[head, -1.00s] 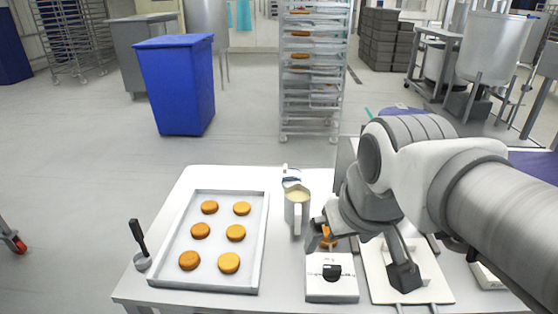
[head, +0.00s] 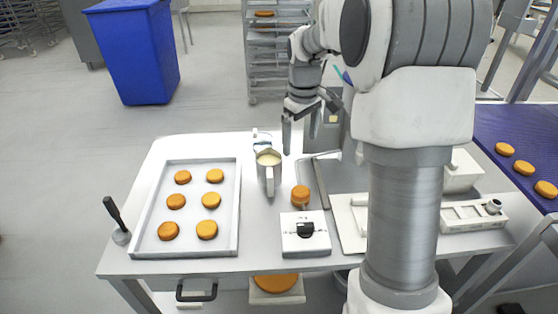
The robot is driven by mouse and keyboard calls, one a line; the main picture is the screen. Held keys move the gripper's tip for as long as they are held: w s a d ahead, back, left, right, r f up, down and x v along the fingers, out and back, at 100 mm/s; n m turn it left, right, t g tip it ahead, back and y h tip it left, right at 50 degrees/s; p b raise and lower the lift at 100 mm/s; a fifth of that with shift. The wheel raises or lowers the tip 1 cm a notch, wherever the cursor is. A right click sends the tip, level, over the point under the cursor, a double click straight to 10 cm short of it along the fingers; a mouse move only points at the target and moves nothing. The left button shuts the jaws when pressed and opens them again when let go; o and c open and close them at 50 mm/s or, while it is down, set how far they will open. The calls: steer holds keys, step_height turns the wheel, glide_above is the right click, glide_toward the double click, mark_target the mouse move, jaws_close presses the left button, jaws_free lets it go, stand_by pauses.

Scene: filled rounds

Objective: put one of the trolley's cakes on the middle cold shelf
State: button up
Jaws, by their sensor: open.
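My gripper (head: 301,134) is open and empty, with its fingers pointing down above the back of the white table. Small round orange cakes (head: 210,200) lie in two columns in a pale tray (head: 230,243) on the table's left side. A single orange cake (head: 300,195) stands behind a white box with a black knob. A tall rack trolley (head: 252,62) stands behind the table, with an orange round (head: 264,13) on an upper level; my arm hides part of it. I cannot tell which surface is the middle cold shelf.
A metal jug (head: 268,172) stands near the gripper, behind the white box (head: 305,234). A purple belt (head: 520,150) with orange cakes runs at right. A blue bin (head: 135,50) stands back left. A large orange round (head: 276,283) sits below the table.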

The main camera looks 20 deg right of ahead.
steer(key=n+g, duration=0.1)
glide_above(301, 190)
step_height(301, 190, down, 8)
step_height(301, 190, down, 12)
steer(key=shift+w+d+f, duration=0.1)
steer(key=shift+d+f, duration=0.05)
steer(key=f, duration=0.5)
steer(key=shift+a+f+p, duration=0.1)
steer(key=shift+a+p, duration=0.1)
steer(key=shift+p, duration=0.15)
steer(key=c, duration=0.8)
steer(key=shift+o, duration=0.2)
